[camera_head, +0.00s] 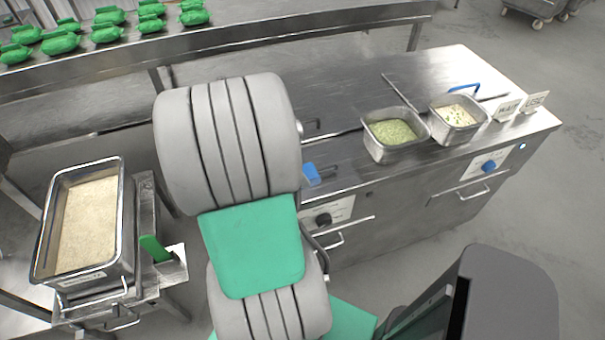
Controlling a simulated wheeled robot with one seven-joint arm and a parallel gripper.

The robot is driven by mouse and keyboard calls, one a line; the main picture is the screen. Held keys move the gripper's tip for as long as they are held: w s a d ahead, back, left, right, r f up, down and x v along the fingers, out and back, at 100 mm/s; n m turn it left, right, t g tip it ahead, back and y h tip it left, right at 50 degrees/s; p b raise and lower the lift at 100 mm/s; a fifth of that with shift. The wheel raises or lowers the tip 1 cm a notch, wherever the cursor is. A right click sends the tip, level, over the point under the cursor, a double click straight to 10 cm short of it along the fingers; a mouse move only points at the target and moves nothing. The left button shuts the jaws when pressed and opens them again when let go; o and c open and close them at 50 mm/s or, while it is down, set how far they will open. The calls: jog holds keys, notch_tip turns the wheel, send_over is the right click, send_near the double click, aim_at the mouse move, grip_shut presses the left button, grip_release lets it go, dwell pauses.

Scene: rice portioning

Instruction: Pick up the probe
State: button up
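I cannot tell for sure which thing is the probe. A thin dark line (400,92), perhaps a rod or a seam, runs across the steel counter behind the left pan. A blue handle (464,87) shows behind the right pan. Another small blue piece (312,174) shows at the counter's front edge, partly hidden by my arm. My grey and green arm stands large in the middle of the view and hides the left part of the counter. My gripper is not in view.
The steel counter (350,85) holds a pan of green food (372,152), a pan of pale food (437,126) and small signs (508,107). A rice tray (43,262) stands at left, near a green handle (155,247). Green bundles (60,43) line a back shelf.

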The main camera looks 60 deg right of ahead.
aim_at(310, 175)
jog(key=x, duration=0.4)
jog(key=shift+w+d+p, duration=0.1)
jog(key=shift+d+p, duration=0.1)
jog(key=shift+p, duration=0.15)
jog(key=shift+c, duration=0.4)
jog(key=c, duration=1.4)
